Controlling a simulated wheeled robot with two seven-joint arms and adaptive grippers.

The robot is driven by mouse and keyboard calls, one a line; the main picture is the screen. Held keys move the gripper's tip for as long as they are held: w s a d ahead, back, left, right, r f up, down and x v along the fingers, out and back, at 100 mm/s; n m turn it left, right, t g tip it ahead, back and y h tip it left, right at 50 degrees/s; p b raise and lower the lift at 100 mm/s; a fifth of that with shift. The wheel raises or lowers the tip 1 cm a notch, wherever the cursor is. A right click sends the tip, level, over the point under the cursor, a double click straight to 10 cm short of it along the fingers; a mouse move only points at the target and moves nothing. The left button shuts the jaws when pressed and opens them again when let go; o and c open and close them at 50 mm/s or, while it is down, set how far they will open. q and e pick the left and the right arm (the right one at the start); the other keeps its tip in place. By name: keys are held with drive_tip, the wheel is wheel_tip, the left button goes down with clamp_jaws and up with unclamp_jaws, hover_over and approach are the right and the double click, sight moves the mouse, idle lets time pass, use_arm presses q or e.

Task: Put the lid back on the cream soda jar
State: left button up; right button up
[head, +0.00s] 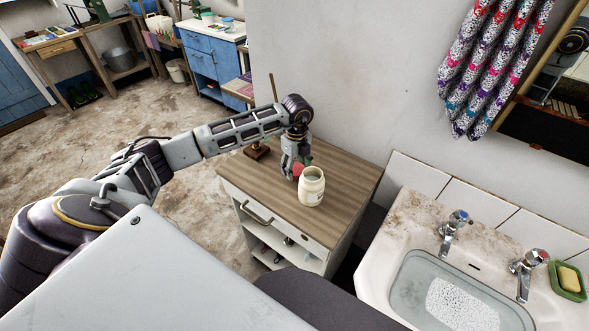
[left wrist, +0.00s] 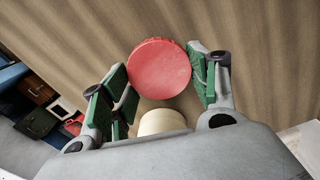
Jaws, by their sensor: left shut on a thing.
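The cream soda jar (head: 312,190) stands upright on the wood-topped cabinet, with its mouth uncovered. Part of the cream jar also shows in the left wrist view (left wrist: 162,122), at the lower middle. My left gripper (head: 295,170) is shut on the red lid (head: 299,169), just left of the jar's top in the head view. In the left wrist view the round red lid (left wrist: 160,72) sits between the green finger pads. I cannot tell how high the lid is above the cabinet top. My right gripper is not in view.
The cabinet top (head: 275,200) has free wood around the jar. A small dark stand (head: 257,151) is at its back left. The white sink (head: 375,290) with two taps is to the right, with a green soap dish (head: 567,281). A wall is behind.

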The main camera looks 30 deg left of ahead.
sight(296, 169)
use_arm(q)
wheel_tip(296, 169, up, 8)
drive_tip(key=shift+f, duration=0.1)
drive_tip(key=shift+r, duration=0.4)
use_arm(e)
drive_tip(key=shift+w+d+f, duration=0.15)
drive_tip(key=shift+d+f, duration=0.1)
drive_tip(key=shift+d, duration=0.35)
